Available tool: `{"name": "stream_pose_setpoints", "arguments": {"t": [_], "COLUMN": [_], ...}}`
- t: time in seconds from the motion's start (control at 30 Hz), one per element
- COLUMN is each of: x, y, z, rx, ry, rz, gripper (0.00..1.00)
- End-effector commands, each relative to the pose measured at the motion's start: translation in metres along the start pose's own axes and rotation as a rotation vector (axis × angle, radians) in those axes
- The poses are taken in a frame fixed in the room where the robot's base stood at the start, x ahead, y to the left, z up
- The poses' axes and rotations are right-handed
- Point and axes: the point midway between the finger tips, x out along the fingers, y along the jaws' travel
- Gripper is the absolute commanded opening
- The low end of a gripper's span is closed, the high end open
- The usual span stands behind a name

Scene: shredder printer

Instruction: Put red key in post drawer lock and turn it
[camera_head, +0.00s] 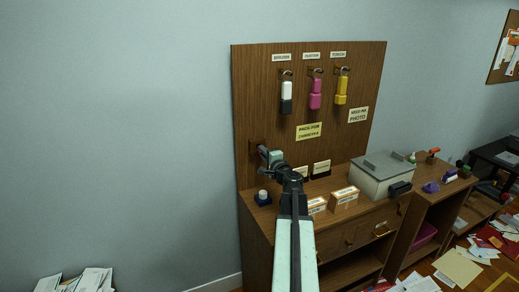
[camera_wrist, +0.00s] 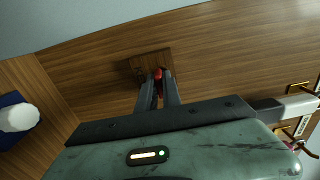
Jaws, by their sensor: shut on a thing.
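My gripper (camera_wrist: 158,80) is shut on a small red piece, the red key (camera_wrist: 158,73), of which only a bit shows between the fingertips. The fingertips point at a small square wooden block (camera_wrist: 140,64) on the upright board; I cannot tell whether the key touches it. In the head view my gripper (camera_head: 266,152) is at the lower left of the board, and the key is hidden there. The cabinet below has a drawer (camera_head: 376,232) with a brass handle; I cannot make out its lock clearly.
Black-white (camera_head: 287,96), pink (camera_head: 316,95) and yellow (camera_head: 342,90) tags hang on the wooden board (camera_head: 260,80). A grey box (camera_head: 382,178), small cartons (camera_head: 344,195) and a dark-blue item with a white top (camera_head: 263,198) stand on the cabinet. Papers lie at lower right.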

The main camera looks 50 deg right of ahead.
Motion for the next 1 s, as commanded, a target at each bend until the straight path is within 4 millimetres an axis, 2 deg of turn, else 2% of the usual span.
{"name": "stream_pose_setpoints", "arguments": {"t": [0.43,1.0], "x": [-0.037,-0.037], "y": [0.0,0.0], "z": [0.0,0.0], "rx": [0.0,0.0], "ry": [0.001,0.001], "rz": [0.0,0.0], "gripper": [0.0,0.0]}}
